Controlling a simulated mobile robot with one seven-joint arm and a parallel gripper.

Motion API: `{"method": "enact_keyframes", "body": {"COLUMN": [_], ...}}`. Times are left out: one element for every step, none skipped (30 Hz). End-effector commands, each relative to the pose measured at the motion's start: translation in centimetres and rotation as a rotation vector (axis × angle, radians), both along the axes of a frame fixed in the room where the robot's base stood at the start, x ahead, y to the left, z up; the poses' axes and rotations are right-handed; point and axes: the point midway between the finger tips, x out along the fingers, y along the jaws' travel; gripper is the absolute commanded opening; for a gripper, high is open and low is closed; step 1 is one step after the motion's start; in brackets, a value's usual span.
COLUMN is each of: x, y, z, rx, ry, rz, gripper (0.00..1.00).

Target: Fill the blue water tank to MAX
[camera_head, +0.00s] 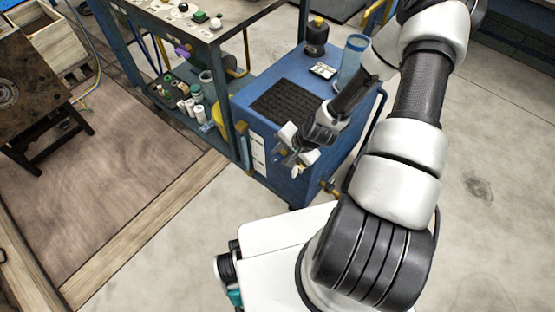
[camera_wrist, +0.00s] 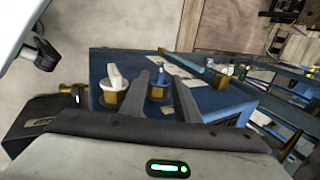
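The blue water tank appears to be the box-shaped blue unit (camera_head: 275,78) with a black grid on top; its blue face also fills the middle of the wrist view (camera_wrist: 215,100). In the wrist view, a white-handled tap (camera_wrist: 114,77) and a blue-handled tap (camera_wrist: 157,77), both with brass-coloured bodies, sit on that face. My gripper (camera_wrist: 162,80) is open, its two dark fingers apart. The blue tap shows between the fingers, and the white tap is left of them. Contact cannot be told. In the head view my gripper (camera_head: 294,160) is at the unit's front. No level or MAX mark is readable.
On the unit stand a dark bottle (camera_head: 316,36), a white card (camera_head: 323,70) and a translucent blue cylinder (camera_head: 352,60). A brass fitting (camera_head: 330,188) sticks out low at the front. A shelved bench (camera_head: 205,22) adjoins on the left. The right floor (camera_head: 490,150) is clear.

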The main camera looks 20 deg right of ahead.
Motion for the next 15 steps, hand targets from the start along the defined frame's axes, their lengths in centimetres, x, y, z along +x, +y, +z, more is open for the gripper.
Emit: {"method": "enact_keyframes", "body": {"x": [0.3,0.5,0.7,0.9,1.0,1.2,1.3,1.4,1.5,1.5,1.5,1.6,1.6,1.6,1.6], "y": [0.4,0.5,0.7,0.8,0.8,0.9,1.0,1.1,1.1,1.1,1.2,1.2,1.2,1.2,1.2], "z": [-1.1,-1.6,-2.0,-2.4,-2.7,-3.0,-3.2,-3.4,-3.6,-3.7,-3.7,-3.8,-3.8,-3.8,-3.8], "rx": [0.001,0.001,0.000,0.001,0.001,0.001,0.001,0.000,0.000,0.000,0.000,0.000,0.000,0.000,0.000], "ry": [0.001,0.001,0.000,0.001,0.001,-0.001,-0.001,0.000,0.000,0.000,0.000,0.000,0.000,0.000,0.000], "rz": [0.002,0.002,0.002,0.003,0.002,0.001,0.001,0.001,0.001,0.001,0.001,0.001,0.001,0.001,0.001], "gripper": [0.29,0.29,0.29,0.29,0.29,0.29,0.29,0.29,0.29,0.29,0.29,0.29,0.29,0.29,0.29]}}
